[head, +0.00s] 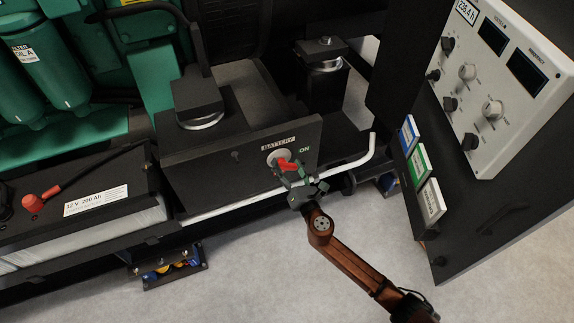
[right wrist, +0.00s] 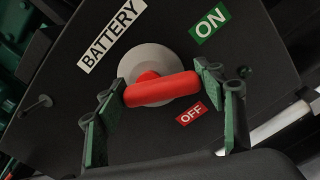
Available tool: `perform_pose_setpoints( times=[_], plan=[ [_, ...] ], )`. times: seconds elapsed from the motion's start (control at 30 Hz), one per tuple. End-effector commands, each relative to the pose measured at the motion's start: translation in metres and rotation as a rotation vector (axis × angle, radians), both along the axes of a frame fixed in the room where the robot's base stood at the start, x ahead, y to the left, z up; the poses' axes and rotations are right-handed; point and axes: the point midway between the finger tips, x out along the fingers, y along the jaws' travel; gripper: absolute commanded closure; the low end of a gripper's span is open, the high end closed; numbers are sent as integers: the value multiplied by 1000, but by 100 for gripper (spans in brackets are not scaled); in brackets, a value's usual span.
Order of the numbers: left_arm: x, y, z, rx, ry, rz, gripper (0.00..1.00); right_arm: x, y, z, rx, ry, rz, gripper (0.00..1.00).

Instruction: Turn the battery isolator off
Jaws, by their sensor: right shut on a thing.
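The battery isolator has a red handle (head: 287,164) on a pale round base, set in a dark panel (head: 225,150) labelled BATTERY. In the right wrist view the red handle (right wrist: 165,89) lies nearly level across the grey base (right wrist: 150,58). The green ON label (right wrist: 209,23) is above and right of it, and the red OFF label (right wrist: 192,114) is just below its right end. My right gripper (head: 291,179) is at the handle, its green-padded fingers (right wrist: 160,100) shut at the handle's two ends. My left gripper is not in view.
A white bent rail (head: 280,193) runs below the panel. A battery (head: 85,205) with a red terminal stands at the left. A control cabinet (head: 490,90) with knobs and displays stands at the right. Pale floor (head: 270,270) lies open in front.

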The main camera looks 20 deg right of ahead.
Motion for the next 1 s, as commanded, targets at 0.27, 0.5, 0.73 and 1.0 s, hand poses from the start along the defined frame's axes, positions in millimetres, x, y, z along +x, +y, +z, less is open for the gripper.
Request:
perform_pose_setpoints(
  times=[0.27, 0.5, 0.73, 1.0],
  plan=[
    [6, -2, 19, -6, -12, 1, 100, 0, 0, -6, 268, 11, -3, 61],
    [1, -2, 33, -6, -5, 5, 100, 0, 2, -9, 495, 18, -3, 61],
    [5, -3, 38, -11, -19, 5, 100, 0, 4, -11, 710, 26, -4, 61],
    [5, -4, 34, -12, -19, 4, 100, 0, 6, -12, 914, 32, -5, 61]
  ],
)
